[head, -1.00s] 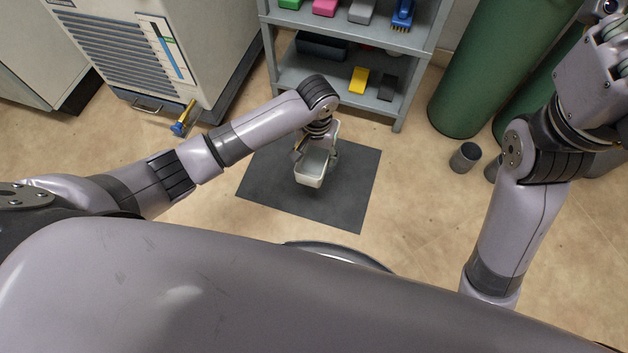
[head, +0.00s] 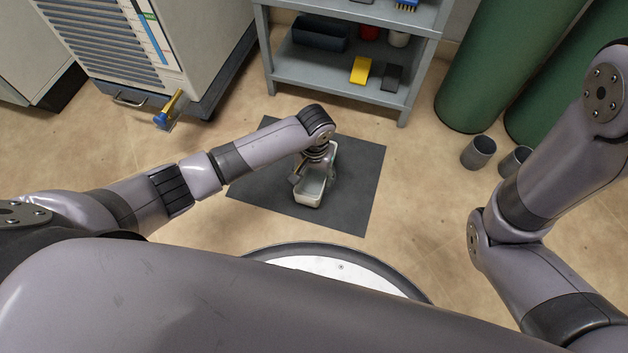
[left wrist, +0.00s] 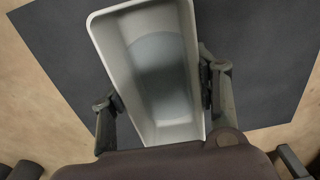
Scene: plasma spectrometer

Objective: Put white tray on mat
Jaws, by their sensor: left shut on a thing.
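The tray lies within the mat's outline. I cannot tell whether its base touches the mat. The arm and wrist hide part of the tray in the head view. My right gripper is out of view.
A grey shelf (head: 335,78) with several small items stands behind the mat. A cabinet with a blue-and-yellow fitting (head: 168,108) is at the upper left. Green cylinders (head: 500,60) and grey cups (head: 478,152) are at the right. Floor left and right of the mat is clear.

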